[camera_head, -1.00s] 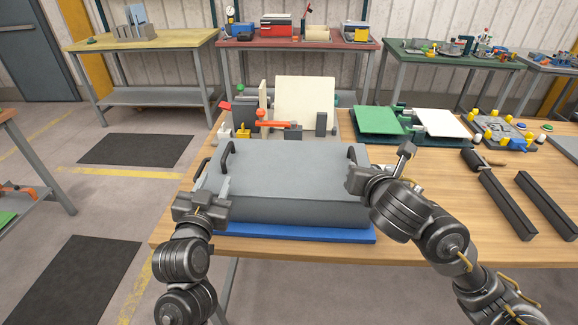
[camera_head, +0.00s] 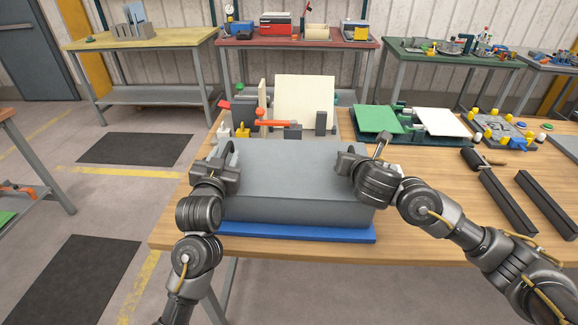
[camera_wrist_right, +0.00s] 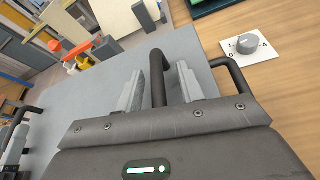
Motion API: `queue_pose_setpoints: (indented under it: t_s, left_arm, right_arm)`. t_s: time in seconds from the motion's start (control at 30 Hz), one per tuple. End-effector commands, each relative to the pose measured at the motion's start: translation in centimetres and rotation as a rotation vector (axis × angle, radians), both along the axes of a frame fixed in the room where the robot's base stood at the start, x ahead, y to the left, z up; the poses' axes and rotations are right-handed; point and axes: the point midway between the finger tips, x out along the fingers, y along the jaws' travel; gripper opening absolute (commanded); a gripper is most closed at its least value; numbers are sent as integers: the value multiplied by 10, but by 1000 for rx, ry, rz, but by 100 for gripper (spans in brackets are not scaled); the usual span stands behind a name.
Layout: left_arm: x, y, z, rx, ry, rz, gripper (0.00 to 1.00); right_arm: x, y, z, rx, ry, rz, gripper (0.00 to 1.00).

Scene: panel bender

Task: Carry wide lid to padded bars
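The wide lid (camera_head: 290,175) is a grey box shape with dark handles at its left and right ends, resting over a blue base (camera_head: 300,232). My left gripper (camera_head: 226,165) is at the left handle; its fingers are too hidden to tell open from shut. My right gripper (camera_head: 352,160) is over the right end. In the right wrist view its fingers (camera_wrist_right: 160,92) are open around part of a dark handle (camera_wrist_right: 158,75), with gaps showing on both sides. The padded bars (camera_head: 507,200) are two long dark bars lying on the table to the right.
Behind the lid stands a fixture with an orange clamp (camera_head: 272,123) and upright cream panels (camera_head: 305,100). Green and white plates (camera_head: 380,119) lie behind right. A dial plate (camera_wrist_right: 250,47) is close to the lid's right end. Bare wood (camera_head: 440,165) shows before the bars.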

Motion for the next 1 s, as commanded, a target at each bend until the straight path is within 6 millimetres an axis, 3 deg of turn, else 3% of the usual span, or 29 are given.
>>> queue_pose_setpoints:
  t_s: [0.1,0.4,0.8,1.0]
  left_arm:
    - [0,0,0,0,0,0,39]
    - [0,0,0,1,0,0,0]
    - [0,0,1,1,-1,0,0]
    - [0,0,13,1,-2,0,0]
  right_arm:
    - [0,0,0,0,0,0,38]
    - [0,0,0,0,0,0,0]
    - [0,0,1,1,0,0,0]
    - [0,0,13,0,-1,-1,0]
